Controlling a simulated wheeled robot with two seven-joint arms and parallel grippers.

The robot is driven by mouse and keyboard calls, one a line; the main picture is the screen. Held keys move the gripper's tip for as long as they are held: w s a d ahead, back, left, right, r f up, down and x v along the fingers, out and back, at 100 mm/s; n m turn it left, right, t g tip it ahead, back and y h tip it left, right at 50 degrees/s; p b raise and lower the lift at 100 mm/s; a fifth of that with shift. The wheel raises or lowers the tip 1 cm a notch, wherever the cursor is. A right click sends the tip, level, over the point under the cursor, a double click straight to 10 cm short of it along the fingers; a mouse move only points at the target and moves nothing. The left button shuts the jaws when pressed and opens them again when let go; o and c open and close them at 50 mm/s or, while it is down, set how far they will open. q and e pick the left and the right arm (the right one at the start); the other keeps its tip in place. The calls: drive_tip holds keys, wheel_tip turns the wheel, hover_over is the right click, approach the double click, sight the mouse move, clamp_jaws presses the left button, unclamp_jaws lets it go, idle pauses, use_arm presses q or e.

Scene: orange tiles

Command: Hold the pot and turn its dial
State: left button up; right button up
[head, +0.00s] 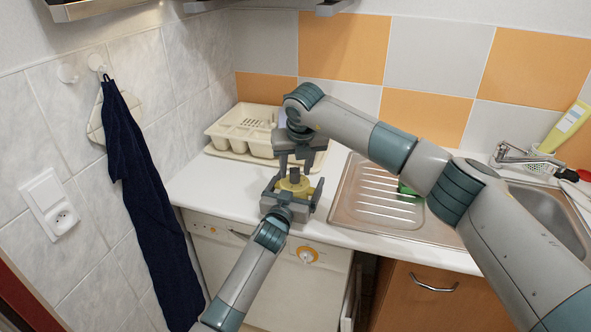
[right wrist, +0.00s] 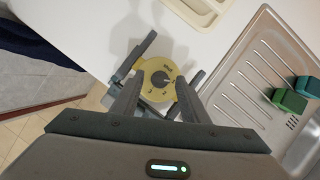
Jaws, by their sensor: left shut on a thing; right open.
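The pot is a small yellow round body (head: 286,187) at the front edge of the white counter, with a dark grey dial (head: 295,174) on top. My left gripper (head: 292,192) comes from below and is shut on the pot's sides. My right gripper (head: 298,160) points down from above, open, with its fingers over the dial; I cannot tell whether they touch it. In the right wrist view the pot's marked yellow face (right wrist: 160,95) and its dial (right wrist: 160,79) lie between my right fingertips (right wrist: 157,92). My left fingers flank the pot there.
A cream dish rack (head: 245,130) stands behind on the counter (head: 210,185). A dark towel (head: 145,190) hangs on the left wall.

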drive_tip(key=v, duration=1.1)
drive_tip(key=shift+r, duration=0.1)
use_arm(q)
drive_tip(key=o, duration=1.1)
drive_tip(key=shift+s, duration=0.15)
drive_tip(key=shift+v, duration=5.85)
drive_tip(key=shift+s+a+f, duration=0.1)
use_arm(e)
drive_tip(key=shift+s, duration=0.1)
